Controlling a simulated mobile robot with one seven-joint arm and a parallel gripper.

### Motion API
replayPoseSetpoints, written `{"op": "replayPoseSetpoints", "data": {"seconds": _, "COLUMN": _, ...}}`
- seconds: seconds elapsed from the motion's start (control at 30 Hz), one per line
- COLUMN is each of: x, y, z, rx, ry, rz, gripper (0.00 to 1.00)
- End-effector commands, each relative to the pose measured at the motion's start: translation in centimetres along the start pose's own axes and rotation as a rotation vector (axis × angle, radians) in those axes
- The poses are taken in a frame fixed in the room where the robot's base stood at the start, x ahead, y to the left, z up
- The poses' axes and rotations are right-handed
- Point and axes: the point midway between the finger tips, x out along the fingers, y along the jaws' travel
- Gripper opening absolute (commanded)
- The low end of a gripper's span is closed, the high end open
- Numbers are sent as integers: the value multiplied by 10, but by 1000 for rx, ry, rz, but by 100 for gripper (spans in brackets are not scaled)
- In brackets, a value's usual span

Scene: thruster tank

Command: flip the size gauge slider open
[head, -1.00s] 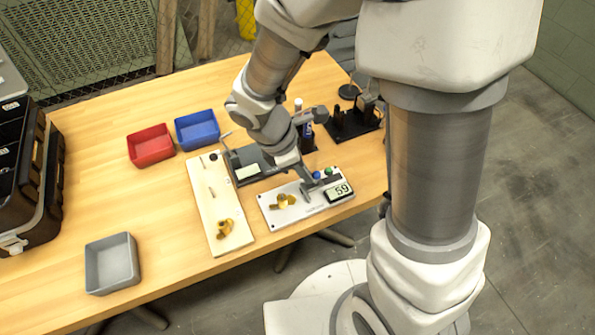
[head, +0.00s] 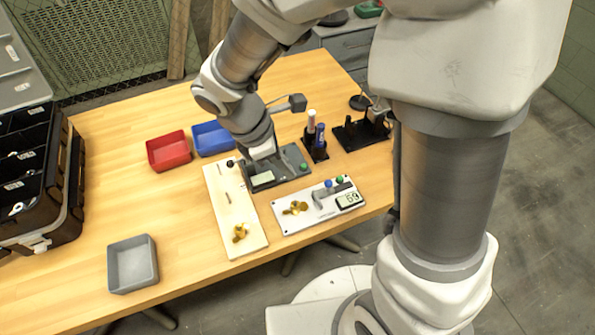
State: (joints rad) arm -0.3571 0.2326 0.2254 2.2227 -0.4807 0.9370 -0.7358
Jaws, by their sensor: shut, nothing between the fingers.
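A white plate (head: 285,224) near the table's front edge looks like the size gauge. It carries a grey jaw-shaped slider (head: 319,198) with a blue knob (head: 328,184), a green button (head: 339,180) and a display with digits (head: 349,200). A brass part (head: 295,208) lies on the plate, left of the slider and apart from it. I cannot tell how far the slider is open. My gripper (head: 264,157) is shut and empty, over the dark grey device behind the plate. Its fingertips are small and partly hidden by the wrist.
The dark grey device (head: 290,172) has a pale display and a green button. A cream board (head: 228,205) with another brass part (head: 239,232) lies left of the white plate. Red (head: 169,151), blue (head: 211,139) and grey (head: 133,264) bins stand left. A marker holder (head: 315,145) stands behind right.

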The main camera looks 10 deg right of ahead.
Motion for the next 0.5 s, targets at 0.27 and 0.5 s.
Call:
{"op": "replayPoseSetpoints", "data": {"seconds": 0.27, "x": -27, "y": 0, "z": 0, "rx": 0, "ry": 1, "rz": 0, "gripper": 0}}
{"op": "replayPoseSetpoints", "data": {"seconds": 0.5, "x": -28, "y": 0, "z": 0, "rx": 0, "ry": 1, "rz": 0, "gripper": 0}}
